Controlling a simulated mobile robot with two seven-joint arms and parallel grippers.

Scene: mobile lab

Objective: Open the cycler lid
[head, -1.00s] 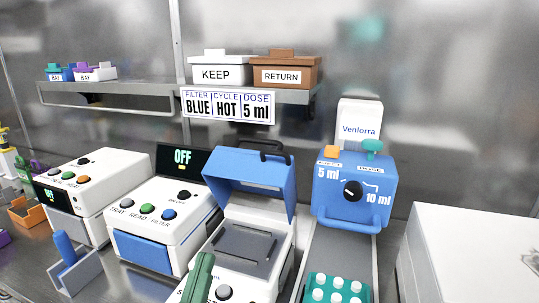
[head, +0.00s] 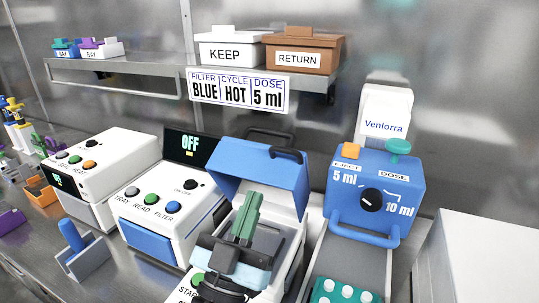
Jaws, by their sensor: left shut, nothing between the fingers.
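The cycler (head: 289,252) is a white machine in the front middle, with a blue lid (head: 262,178) that has a dark handle (head: 286,155). The lid stands raised at the back of the cycler, tilted up, with its hollow underside facing forward. My left gripper (head: 250,202) has green fingers. It is shut and empty, in front of the raised lid and over the cycler's grey top, much of which it hides. I cannot tell whether the fingertips touch the lid. My right gripper is not in view.
Right of the cycler stands a blue dosing machine (head: 376,180) with a teal vial rack (head: 345,296) before it. Left are a white reader (head: 160,222) and another white machine (head: 88,172). A shelf (head: 140,89) with boxes runs behind. A white block (head: 490,255) fills the right.

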